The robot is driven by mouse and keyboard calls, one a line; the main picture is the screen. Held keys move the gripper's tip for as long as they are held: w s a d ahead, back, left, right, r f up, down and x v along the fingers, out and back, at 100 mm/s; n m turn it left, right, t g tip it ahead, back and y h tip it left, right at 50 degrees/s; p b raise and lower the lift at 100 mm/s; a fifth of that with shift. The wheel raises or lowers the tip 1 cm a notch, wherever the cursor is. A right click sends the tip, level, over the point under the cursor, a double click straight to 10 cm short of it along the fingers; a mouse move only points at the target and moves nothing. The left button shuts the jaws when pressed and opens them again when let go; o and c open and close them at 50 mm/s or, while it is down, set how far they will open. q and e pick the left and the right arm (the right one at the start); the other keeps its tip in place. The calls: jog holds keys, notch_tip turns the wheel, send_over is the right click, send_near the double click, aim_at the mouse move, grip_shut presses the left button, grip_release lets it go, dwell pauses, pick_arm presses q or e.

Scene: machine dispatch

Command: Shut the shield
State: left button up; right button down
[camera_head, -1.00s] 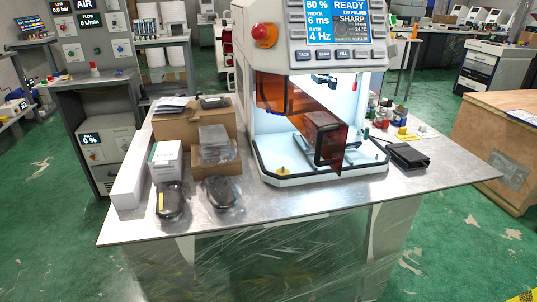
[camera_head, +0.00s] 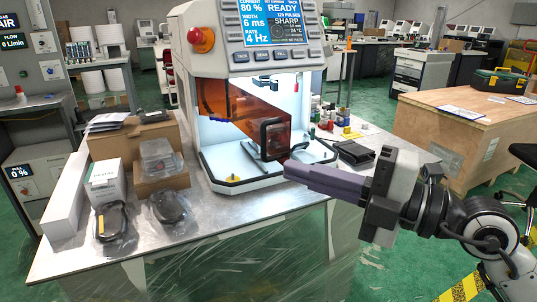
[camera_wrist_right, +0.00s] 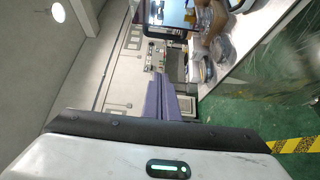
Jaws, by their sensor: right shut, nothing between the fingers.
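The shield (camera_head: 245,112) is a see-through orange panel on the front of the grey-and-white machine (camera_head: 240,62). It stands swung outward, hinged at the left, and the lit chamber shows to its right. Its black loop handle (camera_head: 264,140) is at the free right end. My right gripper (camera_head: 288,170) has its purple fingers shut and empty, pointing left just below and in front of the handle; I cannot tell whether they touch. In the right wrist view the closed fingers (camera_wrist_right: 166,100) point toward a black frame that looks like the handle. My left gripper is out of view.
Boxes (camera_head: 136,139) and two wrapped dark items stand left on the metal table (camera_head: 215,215). A black wallet-like item (camera_head: 357,152) and small bottles (camera_head: 325,117) lie right of the machine. A red button (camera_head: 201,39) juts from the machine's upper left. A wooden crate (camera_head: 440,135) stands at right.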

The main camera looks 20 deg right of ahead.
aim_at(264, 152)
jog(key=w+a, duration=0.1)
jog(key=w, duration=0.2)
jog(key=w+a+p, duration=0.1)
jog(key=w, duration=0.2)
jog(key=w+a, duration=0.1)
jog(key=w, duration=0.2)
jog(key=shift+f, duration=0.1)
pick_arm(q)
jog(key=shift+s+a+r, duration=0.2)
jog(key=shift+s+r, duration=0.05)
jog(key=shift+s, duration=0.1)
pick_arm(e)
jog(key=shift+w+d, duration=0.1)
jog(key=shift+d, duration=0.4)
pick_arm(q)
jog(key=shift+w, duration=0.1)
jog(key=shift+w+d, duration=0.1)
pick_arm(e)
jog(key=shift+d, duration=0.1)
